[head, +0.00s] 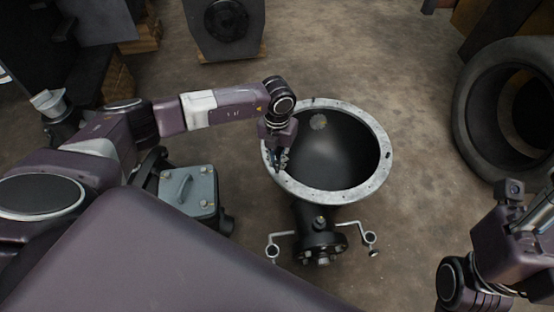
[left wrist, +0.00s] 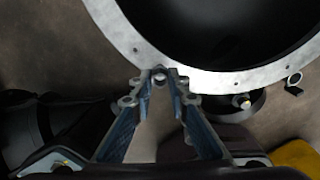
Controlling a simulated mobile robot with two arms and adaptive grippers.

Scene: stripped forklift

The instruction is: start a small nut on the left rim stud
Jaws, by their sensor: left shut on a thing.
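My left gripper (head: 281,160) is at the left edge of the pale metal rim (head: 350,193) of a dark round bowl. In the left wrist view my left gripper (left wrist: 160,78) has its fingertips close together on a small round grey nut (left wrist: 160,76), right beside the outer edge of the rim (left wrist: 205,80). I cannot tell whether the nut touches a stud. The left rim stud cannot be made out; the gripper may cover it. My right gripper (head: 535,212) is only partly in view at the right edge, away from the bowl, and its fingers are unclear.
Below the bowl is a dark flanged pipe (head: 318,238) with metal arms on both sides. A grey box with a handle (head: 188,190) stands left of it. A large tyre (head: 480,110) is at the right. Open floor lies around the bowl.

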